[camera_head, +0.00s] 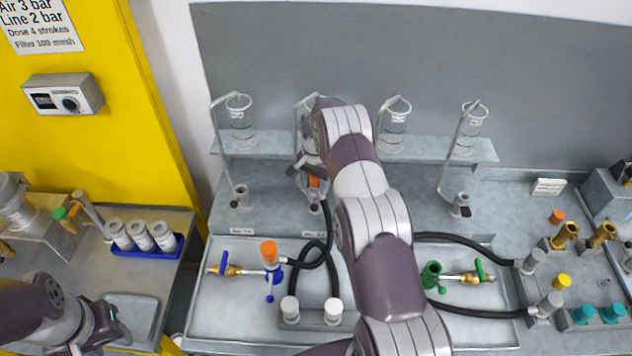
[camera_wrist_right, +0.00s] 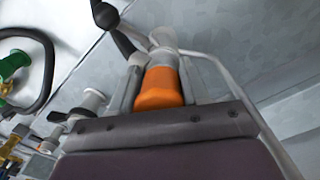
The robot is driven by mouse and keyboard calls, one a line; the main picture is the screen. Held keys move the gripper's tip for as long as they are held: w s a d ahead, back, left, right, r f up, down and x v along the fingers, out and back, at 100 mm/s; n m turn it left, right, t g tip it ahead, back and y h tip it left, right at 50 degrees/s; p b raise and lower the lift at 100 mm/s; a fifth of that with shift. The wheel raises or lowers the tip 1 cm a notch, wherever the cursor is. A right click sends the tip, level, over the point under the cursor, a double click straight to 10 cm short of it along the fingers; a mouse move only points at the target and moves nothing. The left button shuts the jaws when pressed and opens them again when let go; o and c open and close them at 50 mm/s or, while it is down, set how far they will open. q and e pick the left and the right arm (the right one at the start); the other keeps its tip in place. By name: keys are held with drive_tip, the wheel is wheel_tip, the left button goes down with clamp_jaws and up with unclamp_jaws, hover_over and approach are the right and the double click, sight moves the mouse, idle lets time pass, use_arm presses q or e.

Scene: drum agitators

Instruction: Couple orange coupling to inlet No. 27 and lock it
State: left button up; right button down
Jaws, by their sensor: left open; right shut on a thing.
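The orange coupling (camera_head: 314,182) is in my right gripper (camera_head: 309,167), at the second stand from the left on the grey bench. The right wrist view shows the orange coupling (camera_wrist_right: 160,88) between the gripper's fingers, with a grey cylindrical piece (camera_wrist_right: 162,38) in line beyond its end. I cannot tell whether the two are joined or locked. The arm hides part of this stand, and I cannot read its number. Other grey inlets stand to the left (camera_head: 240,196) and right (camera_head: 461,204). My left gripper (camera_head: 108,325) is open and empty at the lower left.
Glass cylinders stand in wire holders along the back shelf (camera_head: 432,148). The front tray (camera_head: 216,310) holds an orange-topped blue valve (camera_head: 269,252), a green valve (camera_head: 432,274) and black hoses (camera_head: 326,225). A blue rack (camera_head: 176,246) of white cups is at left. Brass and teal fittings crowd the right.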

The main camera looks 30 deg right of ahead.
drive_tip(key=shift+f, duration=0.2)
drive_tip(key=shift+c, duration=2.3)
unclamp_jaws()
drive_tip(key=shift+s, duration=0.1)
drive_tip(key=shift+c, duration=0.5)
drive_tip(key=shift+r, duration=0.15)
wheel_tip(320, 180, up, 10)
drive_tip(key=p, duration=0.4)
